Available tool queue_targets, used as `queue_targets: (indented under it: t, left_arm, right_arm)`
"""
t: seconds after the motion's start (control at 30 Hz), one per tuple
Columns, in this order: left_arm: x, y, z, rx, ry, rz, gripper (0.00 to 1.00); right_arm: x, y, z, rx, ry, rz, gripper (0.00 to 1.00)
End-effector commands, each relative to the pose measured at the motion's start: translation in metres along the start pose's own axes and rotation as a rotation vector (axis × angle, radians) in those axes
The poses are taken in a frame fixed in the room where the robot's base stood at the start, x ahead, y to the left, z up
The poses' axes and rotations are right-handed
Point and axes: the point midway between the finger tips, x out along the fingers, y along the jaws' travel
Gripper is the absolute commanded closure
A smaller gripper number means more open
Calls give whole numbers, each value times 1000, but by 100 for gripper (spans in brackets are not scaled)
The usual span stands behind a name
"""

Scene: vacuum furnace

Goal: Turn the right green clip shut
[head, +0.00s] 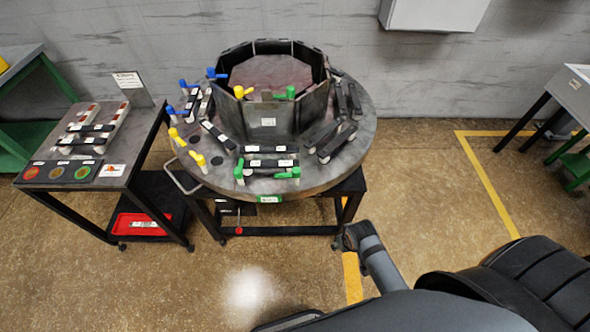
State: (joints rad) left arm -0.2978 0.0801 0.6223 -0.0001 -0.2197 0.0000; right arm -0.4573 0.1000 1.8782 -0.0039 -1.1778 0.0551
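A round grey table (345,170) carries an octagonal dark furnace ring. On its front edge are two green clips, a left green clip (239,172) and a right green clip (289,173). The left one stands upright; the right one looks turned sideways, its handle lying toward the left. Two dark bars with white labels (270,162) lie between and behind them. Another green clip (287,93) is on the ring's upper front rim. The dark end of my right arm is below the table's right front, apart from the clips; its fingers cannot be made out. My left gripper is not seen.
Yellow clips (198,159) and blue clips (215,74) are on the table's left side and ring. A side table (120,172) with bars and coloured discs stands at left, a red tray (140,224) below it. The floor in front is clear.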

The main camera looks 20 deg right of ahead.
Motion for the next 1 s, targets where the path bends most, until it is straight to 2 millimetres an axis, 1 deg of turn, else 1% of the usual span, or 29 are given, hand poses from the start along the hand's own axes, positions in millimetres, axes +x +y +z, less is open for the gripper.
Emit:
queue_targets:
  t: [0.03, 0.13, 0.2, 0.27, 0.4, 0.57, 0.67, 0.7, 0.77, 0.8, 0.9, 1.0]
  left_arm:
    - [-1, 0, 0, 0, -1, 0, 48]
    - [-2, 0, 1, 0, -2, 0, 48]
    - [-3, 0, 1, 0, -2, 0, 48]
    - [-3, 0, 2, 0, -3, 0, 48]
    - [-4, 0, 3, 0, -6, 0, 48]
    - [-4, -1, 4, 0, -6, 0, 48]
    - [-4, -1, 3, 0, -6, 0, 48]
    - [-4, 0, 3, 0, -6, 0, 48]
    - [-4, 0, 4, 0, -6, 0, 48]
    - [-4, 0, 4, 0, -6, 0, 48]
    - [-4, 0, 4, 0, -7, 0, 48]
    - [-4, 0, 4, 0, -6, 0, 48]
  right_arm:
    - [-18, -1, -13, 21, 13, -1, 48]
    - [-55, -2, -38, 101, 22, -1, 48]
    - [-78, -3, -57, 197, 21, -3, 48]
    - [-90, -4, -74, 302, 15, -4, 48]
    - [-101, -9, -106, 534, -16, -4, 48]
    - [-105, -18, -148, 805, -56, -2, 48]
    - [-109, -28, -181, 996, -90, 3, 48]
    - [-112, -33, -195, 1078, -106, 8, 48]
    - [-117, -42, -218, 1207, -132, 18, 48]
    - [-122, -48, -234, 1293, -148, 28, 48]
    - [-136, -63, -267, 1483, -184, 59, 48]
    - [-148, -72, -285, 1601, -202, 87, 48]
